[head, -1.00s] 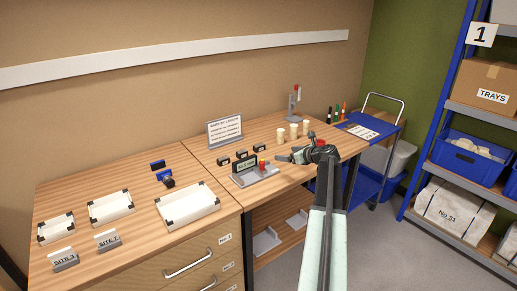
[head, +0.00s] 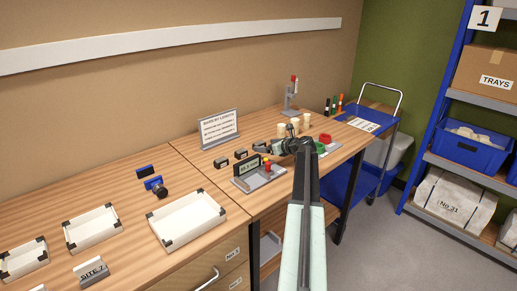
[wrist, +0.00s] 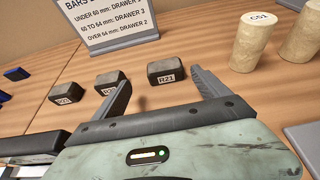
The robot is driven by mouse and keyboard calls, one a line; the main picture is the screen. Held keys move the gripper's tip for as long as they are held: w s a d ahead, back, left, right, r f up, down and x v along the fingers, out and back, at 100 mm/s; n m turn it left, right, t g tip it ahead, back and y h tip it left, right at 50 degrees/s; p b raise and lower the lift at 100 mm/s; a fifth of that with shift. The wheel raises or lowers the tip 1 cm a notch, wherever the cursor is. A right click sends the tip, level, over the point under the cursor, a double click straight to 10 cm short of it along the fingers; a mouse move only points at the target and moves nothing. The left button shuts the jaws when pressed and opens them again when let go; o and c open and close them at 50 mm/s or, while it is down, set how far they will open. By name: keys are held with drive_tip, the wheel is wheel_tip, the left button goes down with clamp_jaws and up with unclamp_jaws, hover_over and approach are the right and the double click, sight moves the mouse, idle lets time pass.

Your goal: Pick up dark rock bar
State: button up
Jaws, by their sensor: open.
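Three dark rock bars stand in a row on the wooden bench. In the wrist view the right one, labelled R21 (wrist: 165,73), lies just beyond and between my open fingertips, with no contact visible. The middle bar (wrist: 110,82) is left of it, partly behind my left finger, and the left bar (wrist: 68,92) is farther left. In the head view the left bar (head: 221,162), middle bar (head: 241,153) and right bar (head: 259,146) sit left of my gripper (head: 277,146). My gripper (wrist: 165,90) is open and empty.
A length sign (head: 219,129) stands behind the bars. Beige cylinders (wrist: 250,42) stand to the right. A grey device with a dark display (head: 250,167) is in front of the bars. White trays (head: 186,219) are on the left bench. A blue cart (head: 365,122) stands beyond the right end.

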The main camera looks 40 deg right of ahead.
sight(262, 144)
drive_tip(key=x, duration=0.1)
drive_tip(key=b+x, duration=0.1)
drive_tip(key=x, duration=0.1)
drive_tip(key=d+b+x, duration=0.1)
drive_tip(key=x, duration=0.1)
drive_tip(key=shift+w+f, duration=0.1)
drive_tip(key=shift+f, duration=0.15)
drive_tip(key=shift+a+r, duration=0.1)
drive_tip(key=c, duration=1.6)
drive_tip(key=shift+c, duration=0.2)
drive_tip(key=shift+r, duration=0.15)
